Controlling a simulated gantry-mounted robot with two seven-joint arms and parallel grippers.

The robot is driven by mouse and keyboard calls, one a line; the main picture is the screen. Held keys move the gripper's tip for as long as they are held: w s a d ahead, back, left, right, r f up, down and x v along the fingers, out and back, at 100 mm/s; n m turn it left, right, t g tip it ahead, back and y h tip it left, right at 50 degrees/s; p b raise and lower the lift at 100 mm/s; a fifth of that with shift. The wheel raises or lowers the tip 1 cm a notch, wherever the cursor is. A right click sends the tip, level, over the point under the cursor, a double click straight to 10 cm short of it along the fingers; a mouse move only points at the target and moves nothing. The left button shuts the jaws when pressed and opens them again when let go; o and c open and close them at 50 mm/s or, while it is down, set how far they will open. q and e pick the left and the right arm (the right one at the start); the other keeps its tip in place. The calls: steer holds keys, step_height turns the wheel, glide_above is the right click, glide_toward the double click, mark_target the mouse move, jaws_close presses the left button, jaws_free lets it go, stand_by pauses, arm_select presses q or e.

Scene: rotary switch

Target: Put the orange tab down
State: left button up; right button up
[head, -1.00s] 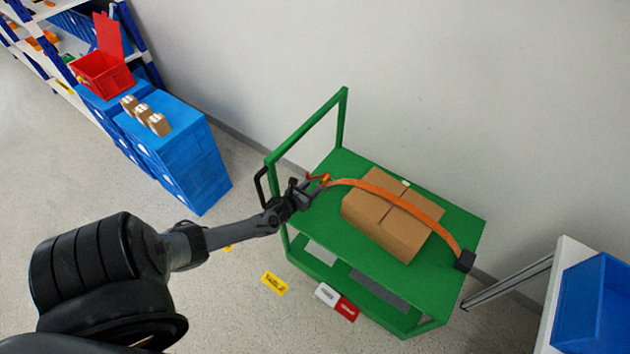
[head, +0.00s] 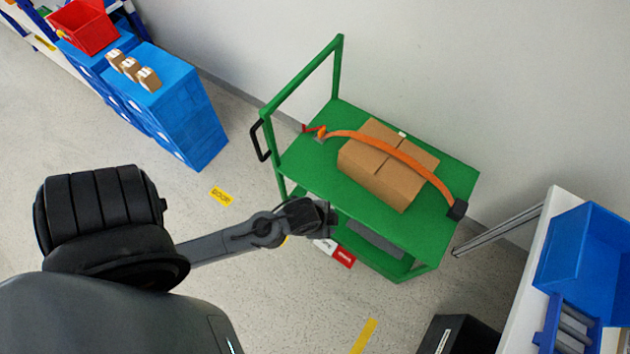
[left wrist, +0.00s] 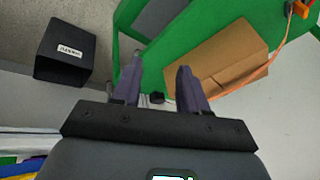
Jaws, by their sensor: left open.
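The orange tab (head: 321,133) sits on the green cart's top (head: 310,160), at the left end of an orange strap (head: 385,147). A small red piece (head: 308,128) is beside it. The strap runs over a cardboard box (head: 375,180) to a black block (head: 457,210) at the cart's right edge. My left gripper (head: 328,217) is at the cart's front edge, apart from the tab. In the left wrist view its two fingers (left wrist: 160,78) are spread and empty. The orange tab shows there at the top right (left wrist: 300,8).
The cart has a green upright frame with a black handle (head: 259,140) at its left. Blue cabinets (head: 170,100) stand at the back left. A white table with a blue bin (head: 590,250) is at the right, and a black bin (head: 458,336) on the floor in front.

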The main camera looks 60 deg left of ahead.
arm_select(q)
steer(key=s+d+r+n+g, duration=0.1)
steer(key=s+d+r+n, duration=0.1)
steer(key=s+r+n, duration=0.2)
step_height(320, 180, up, 3)
steer(key=shift+s+d+r+n+h, duration=0.1)
steer(key=shift+s+d+n+h, duration=0.15)
steer(key=shift+s, duration=0.55)
step_height(320, 180, up, 29)
steer(key=p, duration=2.9)
